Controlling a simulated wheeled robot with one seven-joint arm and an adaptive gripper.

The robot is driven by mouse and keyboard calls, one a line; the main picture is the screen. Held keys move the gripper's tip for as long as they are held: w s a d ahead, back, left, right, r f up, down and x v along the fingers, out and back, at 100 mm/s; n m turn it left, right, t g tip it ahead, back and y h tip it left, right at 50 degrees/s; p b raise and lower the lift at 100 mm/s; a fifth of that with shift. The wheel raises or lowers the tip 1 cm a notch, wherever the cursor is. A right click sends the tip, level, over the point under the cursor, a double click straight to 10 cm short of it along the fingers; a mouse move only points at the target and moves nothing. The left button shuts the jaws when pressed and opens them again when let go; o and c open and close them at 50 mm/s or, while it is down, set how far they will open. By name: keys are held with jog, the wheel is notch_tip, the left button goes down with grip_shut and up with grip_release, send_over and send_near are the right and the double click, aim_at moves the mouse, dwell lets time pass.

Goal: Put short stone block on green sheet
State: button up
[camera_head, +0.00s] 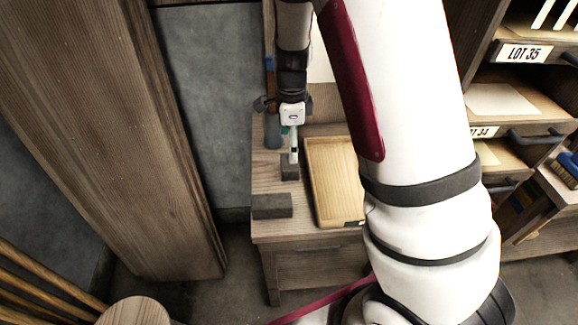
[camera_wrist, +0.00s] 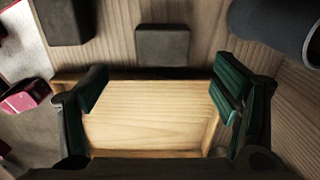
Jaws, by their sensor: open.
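The short stone block (camera_head: 290,168), dark grey, is on the wooden bench beside the tray, just under my gripper (camera_head: 294,158). In the wrist view the block (camera_wrist: 162,45) lies beyond the fingertips, outside the tray's edge. My gripper (camera_wrist: 160,92) is open and empty, its two green-padded fingers spread above the tray; nothing lies between the pads except the view of the tray floor. A longer grey stone block (camera_head: 272,206) lies nearer the bench's front edge, and a dark block (camera_wrist: 65,20) is cut off in the wrist view. I see no green sheet in either view.
The shallow wooden tray (camera_head: 325,158) appears empty where it shows; my arm hides its right part. A blue-grey cylinder (camera_head: 273,136) stands at the bench's left back. A wooden post (camera_head: 130,120) rises at left. Labelled shelves (camera_head: 510,95) stand at right.

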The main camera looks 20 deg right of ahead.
notch_tip(320, 180, down, 8)
jog(key=shift+w+a+f, duration=0.1)
jog(key=shift+w+f, duration=0.05)
dwell(0.4)
jog(key=shift+c, duration=0.3)
jog(key=c, duration=1.7)
jog(key=shift+o, duration=0.2)
jog(key=shift+r+p, duration=0.5)
jog(key=shift+r, duration=0.45)
jog(key=shift+s+r+p, duration=0.2)
jog(key=shift+r+p, duration=0.2)
jog(key=shift+r, duration=0.15)
jog(key=shift+s+r+p, duration=0.15)
jog(key=shift+r+p, duration=0.25)
jog(key=shift+r, duration=0.15)
jog(key=s+p, duration=0.2)
jog(key=s, duration=0.3)
jog(key=s+p, duration=0.2)
jog(key=s, duration=0.3)
jog(key=s+r+p, duration=0.1)
jog(key=s+p, duration=0.2)
jog(key=s, duration=0.2)
jog(key=shift+a, duration=0.4)
